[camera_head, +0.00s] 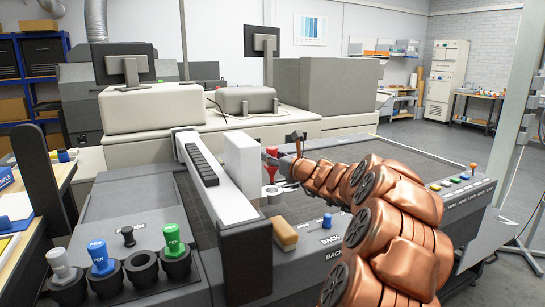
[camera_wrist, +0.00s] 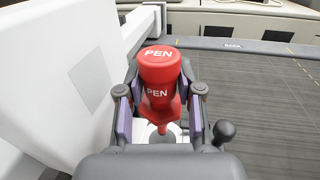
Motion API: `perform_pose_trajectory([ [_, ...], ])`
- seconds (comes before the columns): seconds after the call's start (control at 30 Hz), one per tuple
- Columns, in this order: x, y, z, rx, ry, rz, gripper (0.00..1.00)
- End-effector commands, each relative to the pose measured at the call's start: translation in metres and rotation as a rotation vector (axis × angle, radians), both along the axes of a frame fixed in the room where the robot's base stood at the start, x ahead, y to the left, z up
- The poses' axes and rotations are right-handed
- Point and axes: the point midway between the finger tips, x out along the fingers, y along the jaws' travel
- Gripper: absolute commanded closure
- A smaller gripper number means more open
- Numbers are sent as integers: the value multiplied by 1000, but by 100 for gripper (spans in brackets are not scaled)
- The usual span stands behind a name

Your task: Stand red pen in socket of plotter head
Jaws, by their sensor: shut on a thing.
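The red pen (camera_wrist: 160,68) stands roughly upright between the two fingers of my gripper (camera_wrist: 160,100), which is shut on it. Its narrow tip points down at the pale round socket (camera_wrist: 178,133) below. Whether the tip is inside the socket or just above it, I cannot tell. In the head view, the red pen (camera_head: 271,164) is partly hidden by my gripper (camera_head: 282,160). The pale ring-shaped socket (camera_head: 272,193) shows right under it, on the right side of the white plotter head (camera_head: 242,165).
A rack at the front left holds white (camera_head: 60,264), blue (camera_head: 101,258) and green (camera_head: 174,240) pens; one black cup (camera_head: 141,268) is empty. A tan block (camera_head: 284,233) and a blue knob (camera_head: 327,220) are near the front edge. The dark bed (camera_head: 390,160) at right is mostly clear.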

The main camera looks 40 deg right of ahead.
Motion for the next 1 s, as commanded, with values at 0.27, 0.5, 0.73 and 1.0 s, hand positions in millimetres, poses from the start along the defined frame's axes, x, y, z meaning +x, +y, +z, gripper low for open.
perform_pose_trajectory([
  [0.27, 0, 0, -10, 0, 0, 0, 99],
  [0.5, 0, 0, -18, -1, 1, 1, 99],
  [0.73, 0, 0, -19, -1, 0, 1, 99],
  [1.0, 0, 0, -20, 0, 0, 1, 99],
])
